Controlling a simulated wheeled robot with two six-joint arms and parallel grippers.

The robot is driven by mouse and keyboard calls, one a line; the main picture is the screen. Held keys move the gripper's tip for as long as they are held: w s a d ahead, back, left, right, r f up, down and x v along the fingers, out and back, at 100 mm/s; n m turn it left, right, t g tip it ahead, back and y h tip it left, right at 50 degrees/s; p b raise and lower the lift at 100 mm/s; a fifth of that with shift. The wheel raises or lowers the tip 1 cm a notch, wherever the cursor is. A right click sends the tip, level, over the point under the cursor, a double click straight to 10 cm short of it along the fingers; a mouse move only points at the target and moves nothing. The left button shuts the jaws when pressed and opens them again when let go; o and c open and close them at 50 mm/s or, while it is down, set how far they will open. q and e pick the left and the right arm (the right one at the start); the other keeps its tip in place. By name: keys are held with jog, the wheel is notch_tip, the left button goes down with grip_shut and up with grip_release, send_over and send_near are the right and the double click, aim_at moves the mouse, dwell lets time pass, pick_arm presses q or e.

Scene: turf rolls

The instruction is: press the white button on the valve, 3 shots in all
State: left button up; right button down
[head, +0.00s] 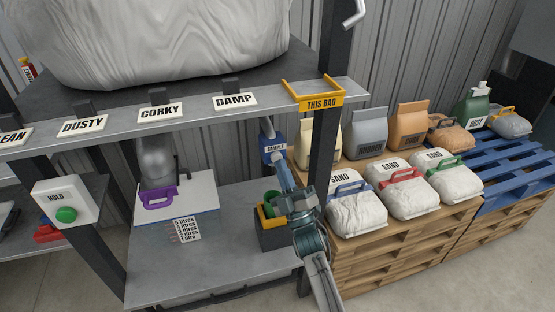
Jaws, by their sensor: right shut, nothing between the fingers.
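A blue block labelled SAMPLE (270,141) hangs below the shelf's front edge, by the dark post, with a grey pipe (267,126) above it. It looks like the valve. I cannot make out a white button apart from its white label; my gripper covers the block's lower part. My right gripper (277,160) is shut and empty, its tip at the lower front of the block. I cannot tell whether it touches. My left gripper is not in view.
A HOLD box (70,192) with a green button is at left. Sand bags (357,213) lie on pallets at right.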

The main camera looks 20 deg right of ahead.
jog(key=shift+w, duration=0.5)
dwell(0.5)
jog(key=shift+s, duration=0.1)
dwell(0.6)
jog(key=shift+s, duration=0.8)
jog(key=s+p, duration=0.1)
jog(key=s, duration=0.4)
jog(key=shift+d+p, duration=0.1)
jog(key=shift+p, duration=0.3)
